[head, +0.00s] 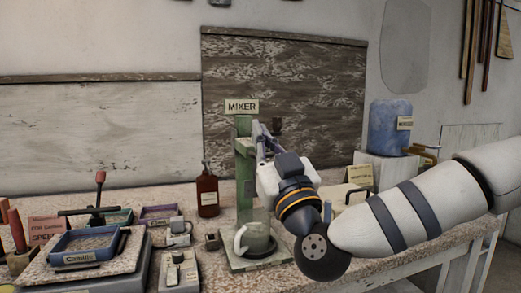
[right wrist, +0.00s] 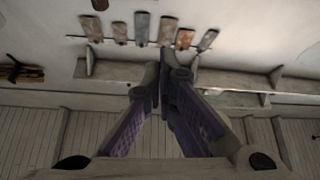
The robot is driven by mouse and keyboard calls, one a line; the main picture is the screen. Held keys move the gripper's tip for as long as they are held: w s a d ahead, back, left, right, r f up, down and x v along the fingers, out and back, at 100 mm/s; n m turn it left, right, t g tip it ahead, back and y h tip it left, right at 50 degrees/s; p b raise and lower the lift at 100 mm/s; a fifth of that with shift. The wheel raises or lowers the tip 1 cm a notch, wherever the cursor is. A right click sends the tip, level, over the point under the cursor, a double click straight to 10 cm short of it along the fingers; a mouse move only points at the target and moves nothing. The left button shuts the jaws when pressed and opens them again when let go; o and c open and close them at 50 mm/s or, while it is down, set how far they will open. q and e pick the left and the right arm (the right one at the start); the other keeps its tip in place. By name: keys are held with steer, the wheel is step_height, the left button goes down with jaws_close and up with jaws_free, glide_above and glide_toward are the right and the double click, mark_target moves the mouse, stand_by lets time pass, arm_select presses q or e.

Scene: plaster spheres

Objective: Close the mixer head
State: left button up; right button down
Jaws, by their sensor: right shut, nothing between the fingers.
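The mixer is a green upright stand (head: 244,185) in the middle of the head view, under a "MIXER" sign (head: 241,106). A pale green bowl or mug (head: 255,239) with a handle stands on its base. My right gripper (head: 259,132) is at the upper part of the stand, with its fingers pointing up and back. Gripper and wrist cover much of the area beside the stand, so the head's shape and tilt cannot be made out. The right wrist view shows the two purple-padded fingers (right wrist: 167,72) shut together with nothing between them. My left gripper is out of view.
A dark red bottle (head: 207,192) stands left of the mixer. Small grey devices (head: 178,272) and a blue tray (head: 84,245) lie farther left. A blue container (head: 390,127) sits on a white block at right. My right arm spans the bench's right side.

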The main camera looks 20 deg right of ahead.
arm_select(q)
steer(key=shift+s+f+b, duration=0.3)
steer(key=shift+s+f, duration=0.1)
arm_select(e)
steer(key=w+f, duration=0.2)
steer(key=shift+w+d+f, duration=0.1)
steer(key=shift+w+f, duration=0.3)
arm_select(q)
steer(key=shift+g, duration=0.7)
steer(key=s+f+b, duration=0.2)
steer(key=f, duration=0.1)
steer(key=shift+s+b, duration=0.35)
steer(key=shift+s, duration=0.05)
arm_select(e)
step_height(320, 180, down, 13)
steer(key=shift+r, duration=0.15)
